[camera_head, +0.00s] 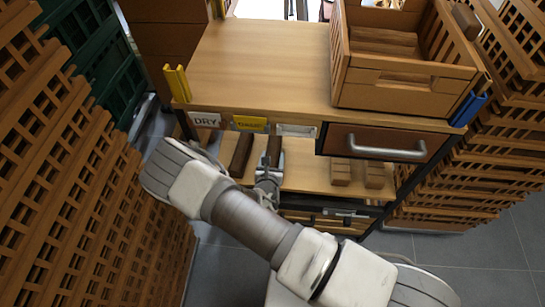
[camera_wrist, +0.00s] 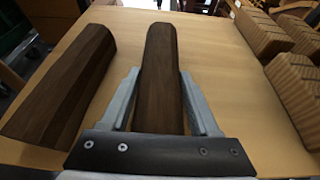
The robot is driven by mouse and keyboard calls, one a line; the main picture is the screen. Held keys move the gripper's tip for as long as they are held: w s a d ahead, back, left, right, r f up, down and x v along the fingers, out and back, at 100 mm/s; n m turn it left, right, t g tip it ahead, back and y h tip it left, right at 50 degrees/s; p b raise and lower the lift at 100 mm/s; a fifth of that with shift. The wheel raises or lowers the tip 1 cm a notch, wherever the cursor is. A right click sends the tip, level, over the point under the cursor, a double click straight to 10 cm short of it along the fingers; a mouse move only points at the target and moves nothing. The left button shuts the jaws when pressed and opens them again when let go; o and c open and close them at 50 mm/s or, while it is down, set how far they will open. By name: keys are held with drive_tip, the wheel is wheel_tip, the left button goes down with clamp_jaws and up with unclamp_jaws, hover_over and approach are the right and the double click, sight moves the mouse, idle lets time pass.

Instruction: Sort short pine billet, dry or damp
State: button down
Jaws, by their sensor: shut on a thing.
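My gripper (camera_wrist: 160,74) is shut on a dark brown billet (camera_wrist: 161,45), with one grey finger along each side of it. In the head view my gripper (camera_head: 269,170) reaches over the lower shelf (camera_head: 310,178), and the held billet (camera_head: 274,146) points away from it. I cannot tell whether the held billet touches the shelf. A second dark billet (camera_wrist: 65,80) lies to its left, apart from my gripper; it also shows in the head view (camera_head: 242,155). A white DRY label (camera_head: 206,120) and a yellow label (camera_head: 249,123) are on the bench's front edge.
Paler wooden blocks (camera_head: 341,172) sit at the shelf's right. Above the shelf are the bench top (camera_head: 260,60) and a closed drawer (camera_head: 386,142) with a metal handle. A wooden crate (camera_head: 405,85) stands on the top at right. Stacked crates (camera_head: 75,190) flank the left.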

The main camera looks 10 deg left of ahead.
drive_tip(key=shift+f+b, duration=0.5)
drive_tip(key=shift+b, duration=0.05)
drive_tip(key=shift+c, duration=0.2)
unclamp_jaws()
drive_tip(key=shift+p+v, duration=0.5)
drive_tip(key=shift+v, duration=0.55)
drive_tip(key=shift+s+r, duration=0.15)
drive_tip(key=shift+s, duration=0.3)
drive_tip(key=a+p+v, duration=0.1)
drive_tip(key=p+v, duration=0.2)
drive_tip(key=v, duration=1.4)
drive_tip(key=shift+s+d, duration=0.15)
drive_tip(key=shift+d, duration=0.4)
